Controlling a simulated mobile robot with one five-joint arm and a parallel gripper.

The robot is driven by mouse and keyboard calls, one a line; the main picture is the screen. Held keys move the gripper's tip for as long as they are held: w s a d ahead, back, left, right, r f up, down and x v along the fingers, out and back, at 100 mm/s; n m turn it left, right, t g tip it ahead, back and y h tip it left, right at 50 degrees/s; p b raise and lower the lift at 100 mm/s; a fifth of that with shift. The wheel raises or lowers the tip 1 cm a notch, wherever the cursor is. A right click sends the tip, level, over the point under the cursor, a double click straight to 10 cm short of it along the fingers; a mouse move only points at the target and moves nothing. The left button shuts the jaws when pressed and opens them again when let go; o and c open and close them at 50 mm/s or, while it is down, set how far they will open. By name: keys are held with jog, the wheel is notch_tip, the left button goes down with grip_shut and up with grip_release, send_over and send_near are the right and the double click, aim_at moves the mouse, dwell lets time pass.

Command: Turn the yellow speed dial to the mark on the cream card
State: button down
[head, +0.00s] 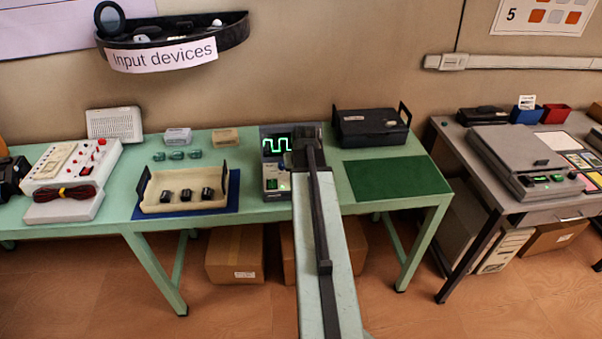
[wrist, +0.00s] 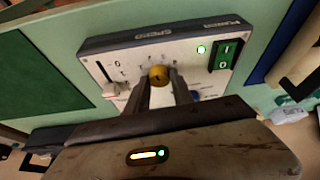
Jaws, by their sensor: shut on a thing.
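The yellow speed dial (wrist: 159,74) is on the pale panel (wrist: 130,62) of a dark-edged device in the wrist view. My gripper (wrist: 160,88) has its two fingers on either side of the dial and is shut on it. Small printed marks stand around the dial, but I cannot read its pointer. In the head view the device (head: 277,144) shows a green waveform screen, and my arm covers part of it, the dial and my fingertips. I cannot make out the cream card in either view.
Beside the dial are a green rocker switch (wrist: 226,54), a lit green lamp (wrist: 201,49) and a pale slider knob (wrist: 111,89). A cream tray (head: 155,206) with black pieces stands left of the device. A green mat (head: 398,178) and black case (head: 371,128) are on the right.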

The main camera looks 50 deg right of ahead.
jog(key=c, duration=1.1)
grip_release()
jog(key=shift+s+f, duration=0.1)
jog(key=shift+r+p, duration=0.3)
jog(key=shift+r, duration=0.05)
jog(key=p+v, duration=0.6)
jog(key=v, duration=0.1)
jog(key=shift+a+r+p, duration=0.1)
jog(key=shift+p, duration=0.2)
jog(key=shift+a, duration=0.1)
